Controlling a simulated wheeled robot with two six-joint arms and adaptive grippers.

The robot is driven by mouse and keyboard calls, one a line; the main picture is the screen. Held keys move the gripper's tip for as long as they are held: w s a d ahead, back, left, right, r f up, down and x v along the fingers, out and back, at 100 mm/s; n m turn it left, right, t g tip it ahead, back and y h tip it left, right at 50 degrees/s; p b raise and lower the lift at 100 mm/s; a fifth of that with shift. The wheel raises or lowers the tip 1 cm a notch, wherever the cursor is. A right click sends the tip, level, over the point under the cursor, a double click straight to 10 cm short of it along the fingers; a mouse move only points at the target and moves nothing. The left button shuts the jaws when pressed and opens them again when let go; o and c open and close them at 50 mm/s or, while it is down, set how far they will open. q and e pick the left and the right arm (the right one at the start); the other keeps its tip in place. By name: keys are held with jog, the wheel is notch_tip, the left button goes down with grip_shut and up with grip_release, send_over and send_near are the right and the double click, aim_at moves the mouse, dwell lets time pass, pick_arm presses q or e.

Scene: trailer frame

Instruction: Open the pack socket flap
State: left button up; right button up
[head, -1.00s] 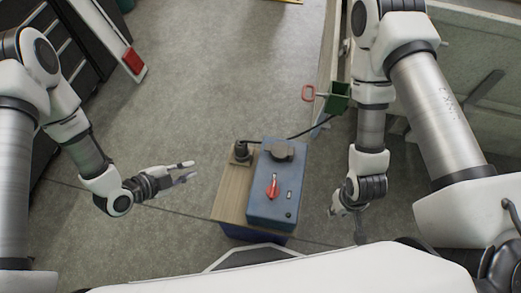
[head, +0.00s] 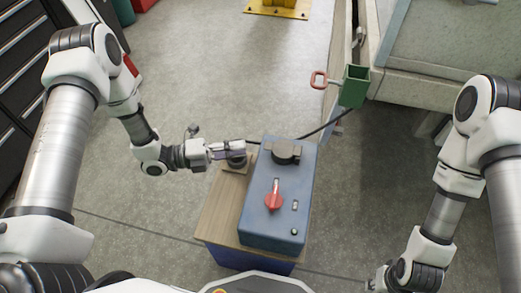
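The blue pack (head: 266,215) stands on a wooden-topped stand, with a red rotary switch (head: 274,196) on its upper face. The dark round socket flap (head: 287,150) is at the pack's far end and looks closed. A dark plug in a holder (head: 236,163) sits on the wood left of the pack. My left gripper (head: 240,149) reaches in from the left, its fingertips over the plug and partly hiding it. Whether it is touching or gripping the plug is unclear. My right gripper (head: 372,286) is low at the bottom edge, right of the pack, small and partly cut off.
The wooden top (head: 222,206) is bare at front left. Open floor lies beyond.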

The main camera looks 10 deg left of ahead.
pick_arm(q)
jog(key=b, duration=0.1)
send_near(282, 148)
jog(key=w+d, duration=0.3)
jog(key=shift+w+f, duration=0.1)
grip_shut()
